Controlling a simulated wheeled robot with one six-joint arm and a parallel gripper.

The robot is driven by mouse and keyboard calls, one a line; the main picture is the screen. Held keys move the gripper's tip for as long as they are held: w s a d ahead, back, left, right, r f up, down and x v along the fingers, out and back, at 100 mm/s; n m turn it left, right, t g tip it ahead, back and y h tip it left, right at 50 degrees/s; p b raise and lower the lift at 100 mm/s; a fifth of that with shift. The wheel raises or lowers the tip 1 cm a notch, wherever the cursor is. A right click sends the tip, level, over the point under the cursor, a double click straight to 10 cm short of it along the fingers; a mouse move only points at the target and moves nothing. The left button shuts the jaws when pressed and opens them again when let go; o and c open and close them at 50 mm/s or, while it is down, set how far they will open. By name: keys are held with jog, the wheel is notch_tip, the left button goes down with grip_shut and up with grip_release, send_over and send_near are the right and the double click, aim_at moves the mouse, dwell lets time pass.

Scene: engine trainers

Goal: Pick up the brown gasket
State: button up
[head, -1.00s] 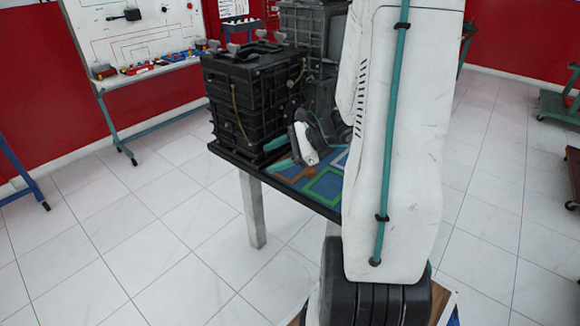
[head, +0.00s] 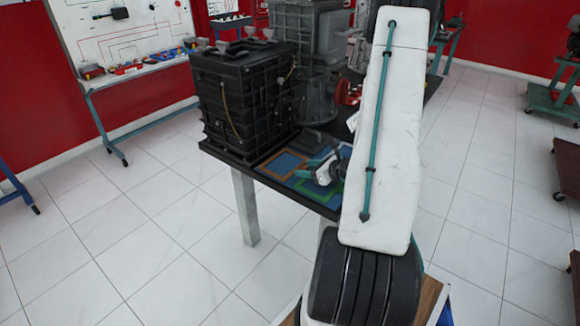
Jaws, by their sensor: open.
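The brown gasket (head: 274,174) is a thin square frame lying flat on the blue mat, near the table's front left edge. My gripper (head: 310,167) has teal fingers, spread apart and empty. In the picture it is right of the brown gasket, over or close to the green gasket (head: 308,191). I cannot tell its exact height above the mat. My white arm hides the right part of the mat.
A large black ribbed block (head: 245,100) stands on the dark table (head: 228,157), just behind and left of the gaskets. Grey engine parts (head: 316,95) and a red part (head: 347,93) stand farther back. Open tiled floor (head: 150,240) lies in front and left.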

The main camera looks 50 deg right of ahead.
jog(key=shift+x, duration=0.8)
jog(key=c, duration=1.1)
jog(key=shift+r, duration=0.15)
